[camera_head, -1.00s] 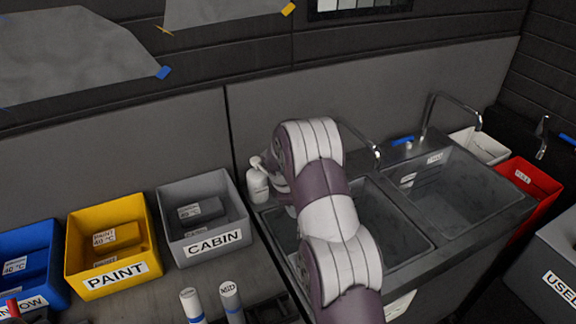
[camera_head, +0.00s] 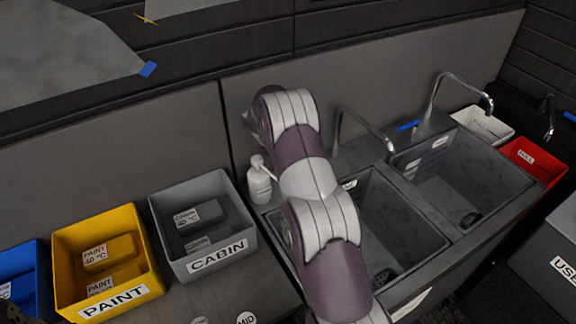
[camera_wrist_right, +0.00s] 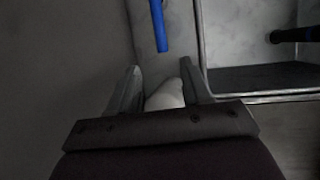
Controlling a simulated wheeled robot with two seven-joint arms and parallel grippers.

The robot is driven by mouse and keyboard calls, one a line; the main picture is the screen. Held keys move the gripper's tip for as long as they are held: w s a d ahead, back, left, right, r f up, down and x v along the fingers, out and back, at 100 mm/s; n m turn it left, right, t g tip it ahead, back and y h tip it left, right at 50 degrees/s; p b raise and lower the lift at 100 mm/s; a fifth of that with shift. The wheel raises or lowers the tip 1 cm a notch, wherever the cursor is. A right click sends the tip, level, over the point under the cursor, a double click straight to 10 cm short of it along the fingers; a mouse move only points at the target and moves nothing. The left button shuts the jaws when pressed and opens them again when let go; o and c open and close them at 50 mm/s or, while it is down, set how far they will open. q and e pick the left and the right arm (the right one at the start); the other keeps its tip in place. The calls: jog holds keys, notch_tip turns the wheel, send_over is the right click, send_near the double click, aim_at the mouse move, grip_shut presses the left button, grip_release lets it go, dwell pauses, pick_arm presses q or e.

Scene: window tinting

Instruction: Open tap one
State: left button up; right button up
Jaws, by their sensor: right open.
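Two metal taps stand behind the sinks in the head view. My left gripper is out of view.
The left sink (camera_head: 395,225) and right sink (camera_head: 470,185) lie right of my arm. A white pump bottle (camera_head: 260,181) stands close to my arm's left. Grey (camera_head: 165,222), yellow (camera_head: 72,262) and blue bins line the counter. A wall rises behind.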

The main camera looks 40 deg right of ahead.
jog(key=p+x, duration=0.3)
jog(key=x, duration=0.7)
jog(key=shift+d+f, duration=0.15)
jog(key=shift+f, duration=0.1)
jog(key=shift+d+f, duration=0.25)
jog(key=shift+f, duration=0.35)
grip_shut()
